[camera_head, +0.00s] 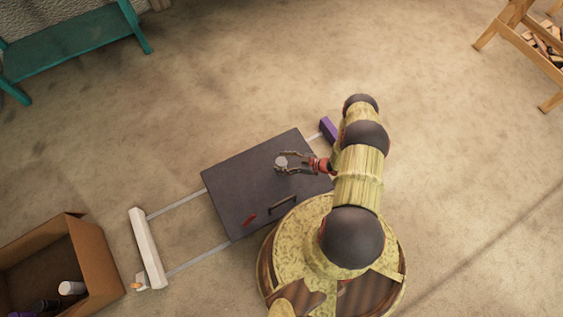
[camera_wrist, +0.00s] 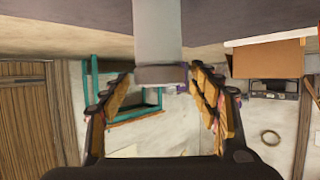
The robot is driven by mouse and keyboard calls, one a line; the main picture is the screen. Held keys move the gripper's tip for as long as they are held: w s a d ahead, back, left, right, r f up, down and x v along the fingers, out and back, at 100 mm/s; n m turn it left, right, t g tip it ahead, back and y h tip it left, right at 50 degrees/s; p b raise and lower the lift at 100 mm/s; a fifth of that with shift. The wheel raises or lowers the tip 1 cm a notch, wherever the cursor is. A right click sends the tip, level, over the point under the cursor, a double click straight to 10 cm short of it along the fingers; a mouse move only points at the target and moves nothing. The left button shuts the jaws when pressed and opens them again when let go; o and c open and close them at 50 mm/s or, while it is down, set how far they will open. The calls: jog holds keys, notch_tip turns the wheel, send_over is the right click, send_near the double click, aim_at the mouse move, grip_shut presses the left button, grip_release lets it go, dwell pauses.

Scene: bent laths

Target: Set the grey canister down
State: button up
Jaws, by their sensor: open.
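The grey canister (camera_head: 281,161) stands on the dark sliding panel (camera_head: 232,184), near the panel's right part. In the wrist view, which looks upside down, the canister (camera_wrist: 157,35) appears upright with a darker band at its top end. My gripper (camera_head: 284,163) is open, its fingers on either side of the canister; it also shows in the wrist view (camera_wrist: 160,78). I see gaps beside the canister in the wrist view.
A red piece (camera_head: 249,220) and a dark bar handle (camera_head: 283,204) are on the panel. Rails run to a white end block (camera_head: 146,248) and a purple block (camera_head: 328,129). A cardboard box (camera_head: 95,256) holding a white cylinder (camera_head: 71,288) stands lower left. A teal bench (camera_head: 75,42) is upper left.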

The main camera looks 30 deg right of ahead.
jog(key=p+v, duration=0.3)
jog(key=v, duration=0.8)
jog(key=w+d+r+g+h, duration=0.1)
jog(key=w+d+r+h, duration=0.6)
jog(key=w+d+r, duration=1.05)
jog(key=w+a+r+m+h, duration=0.1)
jog(key=w+r+m+h, duration=0.15)
jog(key=r, duration=1.15)
jog(key=w+a+r+m+h, duration=0.15)
jog(key=w+r, duration=0.25)
jog(key=r, duration=1.1)
jog(key=s+a+r+m+h, duration=0.1)
jog(key=s+a+r, duration=0.35)
jog(key=r, duration=0.35)
jog(key=s+a+r+m+g, duration=0.1)
jog(key=s+a+r, duration=0.35)
jog(key=r, duration=0.25)
jog(key=s+a+r+m+h, duration=0.1)
jog(key=s+a+r, duration=0.2)
jog(key=a+r, duration=0.35)
jog(key=s+a+r+m+g+y, duration=0.1)
jog(key=s+a+r, duration=0.1)
jog(key=s+a, duration=0.6)
jog(key=s+a+r+m+y, duration=0.1)
jog(key=s+a+r+y, duration=0.1)
jog(key=s+a, duration=0.7)
jog(key=s, duration=0.8)
jog(key=shift+s+r+g+y, duration=0.2)
jog(key=shift+r+g+y, duration=0.1)
jog(key=shift+r+g, duration=0.1)
